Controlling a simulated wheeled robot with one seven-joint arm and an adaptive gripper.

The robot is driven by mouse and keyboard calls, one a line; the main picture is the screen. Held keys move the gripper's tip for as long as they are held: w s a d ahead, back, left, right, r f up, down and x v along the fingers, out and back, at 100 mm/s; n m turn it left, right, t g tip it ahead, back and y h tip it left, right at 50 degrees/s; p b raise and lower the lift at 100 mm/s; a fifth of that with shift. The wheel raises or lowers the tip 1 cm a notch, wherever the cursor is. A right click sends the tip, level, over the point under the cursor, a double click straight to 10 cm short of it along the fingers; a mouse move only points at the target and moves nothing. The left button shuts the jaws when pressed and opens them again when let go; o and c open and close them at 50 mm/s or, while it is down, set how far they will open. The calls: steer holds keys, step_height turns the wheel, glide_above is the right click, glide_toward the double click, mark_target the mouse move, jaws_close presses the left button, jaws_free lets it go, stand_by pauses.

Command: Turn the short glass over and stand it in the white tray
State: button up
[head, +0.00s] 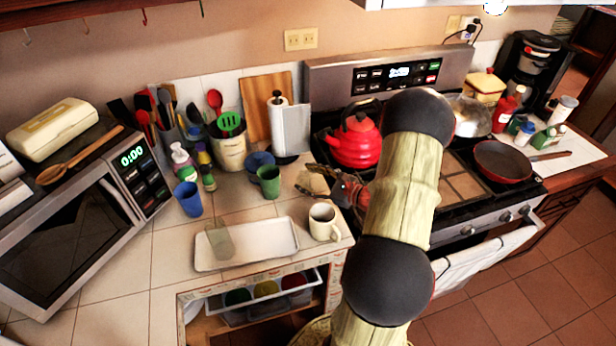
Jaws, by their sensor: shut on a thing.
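The white tray (282,240) lies on the tiled counter left of my arm. A grey see-through glass (219,239) stands at the tray's left end. My gripper (309,181) is above the counter, right of the green mug and beyond the white mug. It is shut on a pale, see-through thing (316,182), which looks like the short glass. It is small in the picture and partly covered by the fingers, so I cannot tell which way its mouth faces. The held glass is apart from the tray, up and to the right of it.
A white mug (323,222) stands close to the tray's right end. A green mug (269,181) and a blue cup (188,198) stand behind the tray. A red kettle (355,142) is on the stove behind my gripper. An open drawer (262,290) lies below the counter edge.

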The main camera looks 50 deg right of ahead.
mark_target(308, 173)
steer(key=shift+f, duration=0.35)
steer(key=o, duration=1.4)
step_height(308, 173, up, 10)
